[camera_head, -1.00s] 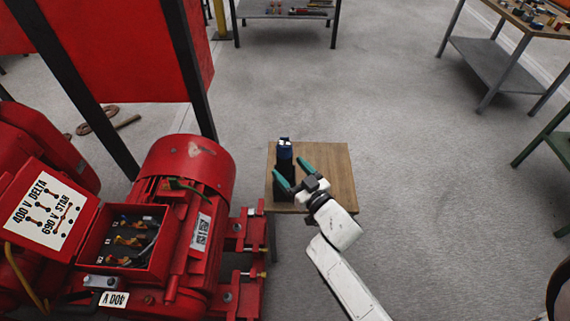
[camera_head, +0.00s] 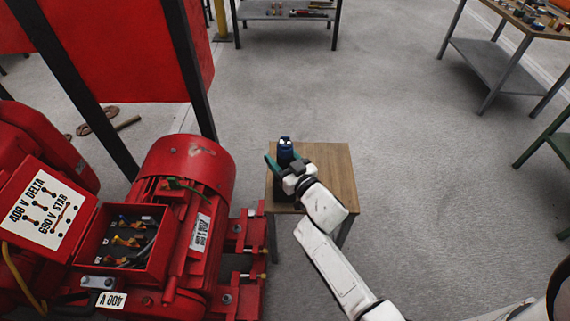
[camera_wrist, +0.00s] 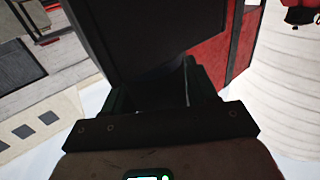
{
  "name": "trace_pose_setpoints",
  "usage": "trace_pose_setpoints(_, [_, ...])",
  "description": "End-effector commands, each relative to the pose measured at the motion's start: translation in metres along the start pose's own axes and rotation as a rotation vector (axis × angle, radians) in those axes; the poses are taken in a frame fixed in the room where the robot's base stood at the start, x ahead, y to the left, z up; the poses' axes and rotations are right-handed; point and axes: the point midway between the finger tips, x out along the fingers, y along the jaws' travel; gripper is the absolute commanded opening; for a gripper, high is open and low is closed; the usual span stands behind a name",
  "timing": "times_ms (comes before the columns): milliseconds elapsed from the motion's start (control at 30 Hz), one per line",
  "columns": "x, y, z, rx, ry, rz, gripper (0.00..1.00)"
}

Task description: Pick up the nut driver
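The nut driver, seen as a dark blue handle with a pale top (camera_head: 285,150), stands upright at the far left part of a small wooden table (camera_head: 335,175). A dark holder shows below it, mostly hidden behind my gripper. My gripper (camera_head: 284,161) has green fingers spread apart, one on each side near the handle. I cannot tell whether they touch it. In the wrist view, a large black block (camera_wrist: 150,40) fills the top middle, just beyond my dark fingers (camera_wrist: 157,95). The blue handle cannot be made out there.
A red motor (camera_head: 185,180) with an open terminal box (camera_head: 122,240) stands close left of the table. A red panel on black legs (camera_head: 125,50) rises behind it. A workbench (camera_head: 500,60) with small parts is at the far right. The grey floor beyond the table is clear.

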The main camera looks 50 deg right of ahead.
Motion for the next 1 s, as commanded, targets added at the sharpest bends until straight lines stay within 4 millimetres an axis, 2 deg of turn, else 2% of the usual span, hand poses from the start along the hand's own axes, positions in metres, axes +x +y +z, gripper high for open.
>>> trace_pose_setpoints(67, [0.000,0.000,0.000,0.000,0.000,0.000,0.49])
trace_pose_setpoints(433, [0.000,0.000,0.000,0.000,0.000,0.000,0.14])
trace_pose_setpoints(767, [0.000,0.000,-0.009,-0.001,0.004,-0.001,0.14])
trace_pose_setpoints(1000, [0.001,-0.001,-0.046,-0.002,0.005,-0.004,0.14])
